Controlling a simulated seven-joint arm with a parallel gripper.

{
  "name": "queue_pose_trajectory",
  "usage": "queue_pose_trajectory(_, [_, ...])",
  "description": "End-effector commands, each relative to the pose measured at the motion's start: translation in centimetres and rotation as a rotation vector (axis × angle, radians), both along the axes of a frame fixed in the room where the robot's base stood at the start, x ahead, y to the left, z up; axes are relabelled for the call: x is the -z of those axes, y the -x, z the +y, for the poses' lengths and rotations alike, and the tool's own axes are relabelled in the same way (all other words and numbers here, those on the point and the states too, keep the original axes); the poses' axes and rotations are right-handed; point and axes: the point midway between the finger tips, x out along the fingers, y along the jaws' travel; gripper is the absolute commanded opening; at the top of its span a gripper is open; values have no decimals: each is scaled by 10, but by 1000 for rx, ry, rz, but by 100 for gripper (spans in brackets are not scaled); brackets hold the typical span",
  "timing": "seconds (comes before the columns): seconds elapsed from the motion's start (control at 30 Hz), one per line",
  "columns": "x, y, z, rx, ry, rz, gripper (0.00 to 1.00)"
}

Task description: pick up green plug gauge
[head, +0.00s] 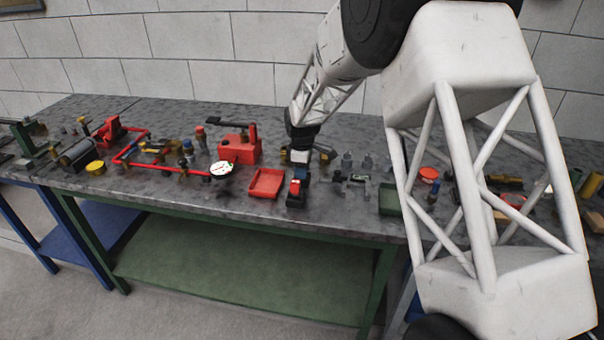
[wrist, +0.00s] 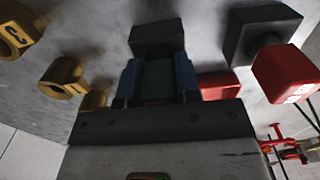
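My gripper (head: 298,176) points down at the bench top, right of the red tray. In the wrist view its two blue fingers (wrist: 158,82) stand on either side of a dark green piece, which looks like the green plug gauge (wrist: 158,76). The green fills most of the gap; whether the fingers press on it is too dark to tell. A dark block (wrist: 157,36) shows just beyond the fingertips, and it also shows below my gripper in the head view (head: 296,200). The gauge cannot be made out in the head view.
A red tray (head: 266,183) and a red box (head: 238,149) lie left of my gripper; a green tray (head: 390,199) lies right. The wrist view shows a red block (wrist: 287,73), a dark block (wrist: 258,32) and yellow fittings (wrist: 62,78) close by. My arm hides part of the bench.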

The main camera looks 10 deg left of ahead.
Motion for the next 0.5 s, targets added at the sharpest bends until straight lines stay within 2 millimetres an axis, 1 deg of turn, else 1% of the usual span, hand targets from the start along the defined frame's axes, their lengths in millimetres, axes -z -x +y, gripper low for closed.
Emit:
queue_pose_trajectory(0.03, [0,0,0,0,0,0,23])
queue_pose_trajectory(0.17, [0,0,0,0,0,0,3])
queue_pose_trajectory(0.2, [-1,0,0,0,0,-1,0])
queue_pose_trajectory(0.5, [-3,0,0,0,0,-1,0])
